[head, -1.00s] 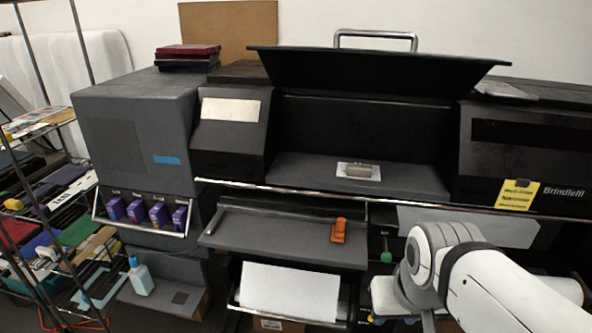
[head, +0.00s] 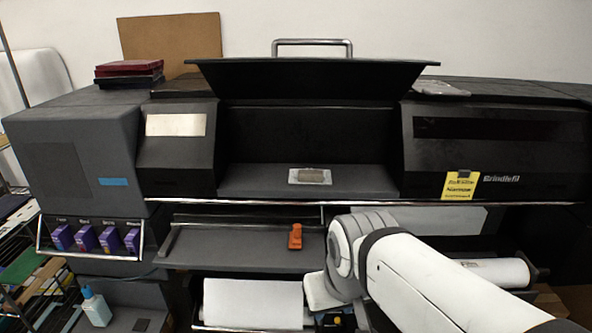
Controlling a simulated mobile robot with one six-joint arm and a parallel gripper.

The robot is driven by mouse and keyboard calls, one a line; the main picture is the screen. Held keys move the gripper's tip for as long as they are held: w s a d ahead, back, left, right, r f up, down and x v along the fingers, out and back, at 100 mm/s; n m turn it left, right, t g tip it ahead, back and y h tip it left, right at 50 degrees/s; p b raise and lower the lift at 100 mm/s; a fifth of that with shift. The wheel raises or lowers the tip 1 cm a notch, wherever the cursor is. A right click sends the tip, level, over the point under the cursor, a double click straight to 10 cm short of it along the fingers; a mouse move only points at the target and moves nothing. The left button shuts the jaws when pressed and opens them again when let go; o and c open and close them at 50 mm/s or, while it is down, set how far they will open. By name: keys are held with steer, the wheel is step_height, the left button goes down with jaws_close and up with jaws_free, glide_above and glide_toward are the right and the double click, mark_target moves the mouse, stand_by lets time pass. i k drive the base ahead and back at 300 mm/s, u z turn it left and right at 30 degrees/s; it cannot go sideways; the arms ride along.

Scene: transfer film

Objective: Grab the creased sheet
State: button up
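A white sheet (head: 253,303) hangs or lies in the lower opening of the big printer, below the grey shelf. I cannot make out a crease on it. A second pale sheet or panel (head: 462,221) shows under the printer's right front edge, partly behind my arm; its creases cannot be told either. My white arm reaches in from the lower right, its bent joint just right of the white sheet's upper right corner in the picture. My gripper is not visible.
The black lid (head: 312,78) stands open over a bay holding a grey roller on a pale plate (head: 310,176). An orange clip (head: 295,237) sits on the grey shelf (head: 220,245). A white roll (head: 495,272) is at right. Purple cartridges (head: 86,239) and a bottle (head: 95,307) are at left.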

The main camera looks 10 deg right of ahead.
mark_target(314, 176)
steer(key=i, duration=1.4)
steer(key=u, duration=0.05)
